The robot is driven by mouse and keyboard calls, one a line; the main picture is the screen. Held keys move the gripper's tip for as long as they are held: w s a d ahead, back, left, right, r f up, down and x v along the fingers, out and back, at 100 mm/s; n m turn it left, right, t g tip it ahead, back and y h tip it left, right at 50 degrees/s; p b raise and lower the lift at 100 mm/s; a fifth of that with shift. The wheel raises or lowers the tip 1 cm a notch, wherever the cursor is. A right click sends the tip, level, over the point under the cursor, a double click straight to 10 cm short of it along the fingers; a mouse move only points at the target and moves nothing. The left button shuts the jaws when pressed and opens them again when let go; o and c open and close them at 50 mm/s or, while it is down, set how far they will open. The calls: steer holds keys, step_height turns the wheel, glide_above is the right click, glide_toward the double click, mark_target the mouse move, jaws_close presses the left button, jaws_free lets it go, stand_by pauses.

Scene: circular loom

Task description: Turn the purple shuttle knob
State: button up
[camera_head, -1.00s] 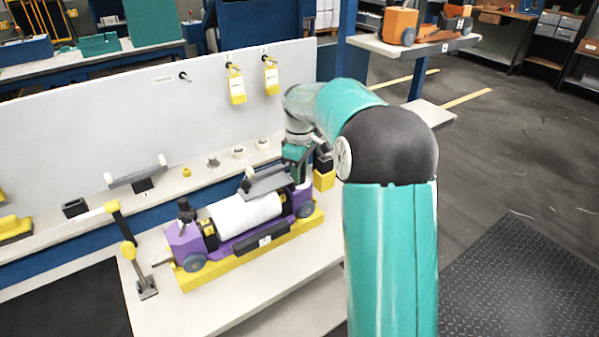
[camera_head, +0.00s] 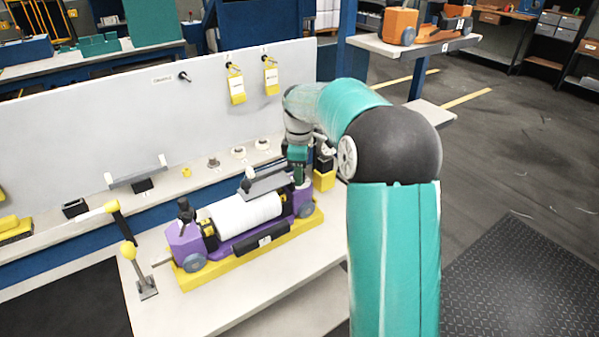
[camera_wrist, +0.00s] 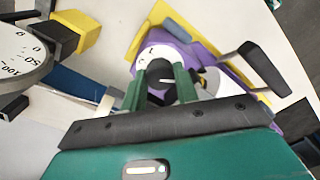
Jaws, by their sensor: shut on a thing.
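The purple shuttle (camera_head: 183,243) lies in a yellow cradle (camera_head: 247,256) on the pale bench and carries a white roll (camera_head: 245,212). In the wrist view the shuttle's purple end (camera_wrist: 205,50) shows a pale dial with marks and a black knob (camera_wrist: 160,72) with a white line. My gripper (camera_wrist: 165,80) has its two green fingers on either side of this knob, shut on it. In the head view my gripper (camera_head: 299,176) points down at the shuttle's right end; the knob is hidden there.
A round gauge (camera_wrist: 22,52) and a yellow block (camera_head: 324,180) are close to my gripper. Yellow tags (camera_head: 237,90) hang on the panel behind. The bench front is clear.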

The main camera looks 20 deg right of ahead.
steer(key=o, duration=1)
steer(key=shift+r, duration=0.1)
step_height(320, 180, up, 14)
steer(key=shift+f, duration=0.15)
